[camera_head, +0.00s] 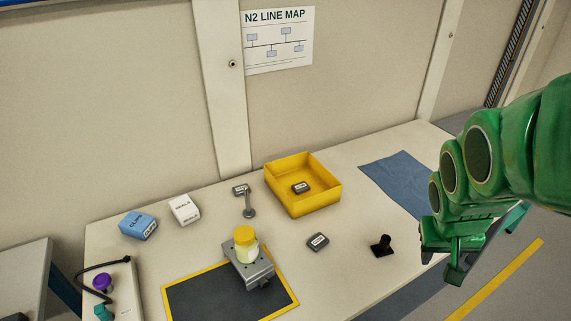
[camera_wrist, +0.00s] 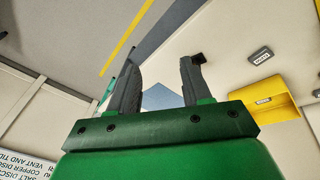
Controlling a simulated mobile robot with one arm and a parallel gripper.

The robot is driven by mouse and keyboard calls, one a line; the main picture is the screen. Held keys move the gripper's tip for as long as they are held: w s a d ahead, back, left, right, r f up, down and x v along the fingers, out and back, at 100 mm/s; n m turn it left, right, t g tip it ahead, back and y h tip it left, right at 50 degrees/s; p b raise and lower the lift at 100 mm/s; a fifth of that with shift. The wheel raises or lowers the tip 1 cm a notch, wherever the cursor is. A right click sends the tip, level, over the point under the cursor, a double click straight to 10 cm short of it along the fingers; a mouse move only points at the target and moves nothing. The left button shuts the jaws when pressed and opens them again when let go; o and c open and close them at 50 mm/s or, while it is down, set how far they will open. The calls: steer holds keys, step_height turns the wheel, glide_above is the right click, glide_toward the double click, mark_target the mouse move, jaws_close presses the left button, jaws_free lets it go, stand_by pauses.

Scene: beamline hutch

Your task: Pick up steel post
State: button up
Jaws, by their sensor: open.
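A slim grey steel post (camera_head: 249,203) stands upright on a round foot on the table, left of the yellow bin and behind the yellow-lidded jar. A small grey labelled block stands close behind it. I cannot make out the steel post in the wrist view. My gripper (camera_head: 440,268) hangs at the right edge of the table, far to the right of the post. In the wrist view my gripper (camera_wrist: 160,75) has its two dark fingers apart with nothing between them.
A yellow bin (camera_head: 322,203) holds a grey block. A short black post (camera_head: 382,245) and a labelled block (camera_head: 317,241) stand between my gripper and the steel post. A yellow-lidded jar (camera_head: 245,242) sits on a metal stage. A blue cloth (camera_head: 395,181) lies at the back right.

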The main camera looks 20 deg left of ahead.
steer(key=w+a+f+n+t+y, duration=0.1)
steer(key=w+a+f+n+t, duration=0.3)
steer(key=w, duration=0.7)
steer(key=w+a+r+t+y, duration=0.1)
steer(key=w+a, duration=0.5)
steer(key=w, duration=0.5)
steer(key=w+a+f+n+y, duration=0.2)
steer(key=a, duration=0.5)
steer(key=w+a+f+n+y, duration=0.2)
steer(key=a+f+y, duration=0.1)
steer(key=a, duration=0.4)
steer(key=w+a+f+n+y, duration=0.2)
steer(key=a+f, duration=0.1)
steer(key=a, duration=0.5)
steer(key=shift+w+t+y, duration=0.3)
steer(key=shift+w, duration=0.05)
steer(key=s+a+f+n+g+y, duration=0.2)
steer(key=s+a+f+y, duration=0.1)
steer(key=a, duration=0.4)
steer(key=s+a+f+n+g+y, duration=0.1)
steer(key=s+a+f+g+y, duration=0.2)
steer(key=a, duration=0.4)
steer(key=t, duration=0.1)
glide_above(245, 210)
steer(key=shift+f+h, duration=0.4)
steer(key=shift+f, duration=1)
jaws_close()
